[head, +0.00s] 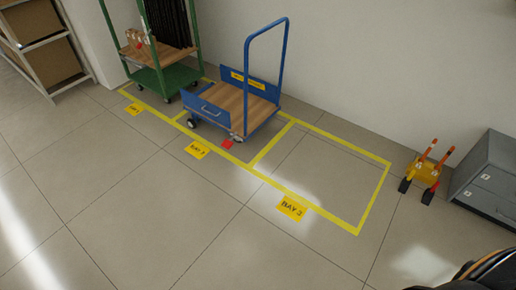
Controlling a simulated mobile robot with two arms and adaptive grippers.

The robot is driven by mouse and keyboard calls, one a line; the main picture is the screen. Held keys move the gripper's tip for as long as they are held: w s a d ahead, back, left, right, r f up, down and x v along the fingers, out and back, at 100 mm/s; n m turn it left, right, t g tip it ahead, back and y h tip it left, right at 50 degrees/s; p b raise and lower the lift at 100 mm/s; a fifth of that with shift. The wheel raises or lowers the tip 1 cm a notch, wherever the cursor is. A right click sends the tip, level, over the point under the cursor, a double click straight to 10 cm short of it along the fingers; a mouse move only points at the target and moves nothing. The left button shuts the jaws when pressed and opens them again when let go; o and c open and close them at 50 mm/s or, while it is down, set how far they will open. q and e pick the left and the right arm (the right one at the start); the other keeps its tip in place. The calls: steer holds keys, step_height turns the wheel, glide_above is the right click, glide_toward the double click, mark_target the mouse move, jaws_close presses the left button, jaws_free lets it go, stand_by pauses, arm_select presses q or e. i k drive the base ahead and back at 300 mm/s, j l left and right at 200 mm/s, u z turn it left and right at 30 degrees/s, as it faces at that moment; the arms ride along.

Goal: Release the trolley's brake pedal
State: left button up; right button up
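A blue trolley (236,103) with a wooden deck and a tall blue push handle (283,55) stands in the middle marked bay, against the wall side. A red pedal (227,143) sits low at its near corner, by a caster and close to the floor. The pedal is small in this view, and I cannot tell whether it is pressed down or up. Neither of my grippers is in view.
A green rack trolley (166,80) stands in the left bay. The right bay (325,180), outlined in yellow, is empty. A yellow stand with orange rods (425,172) and a grey cabinet (490,180) are at right. The floor in front is clear.

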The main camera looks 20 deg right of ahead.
mark_target(227, 144)
steer(key=j+z, duration=0.25)
steer(key=i+u, duration=0.1)
steer(key=i, duration=1.2)
steer(key=i+u, duration=0.1)
steer(key=i, duration=1.2)
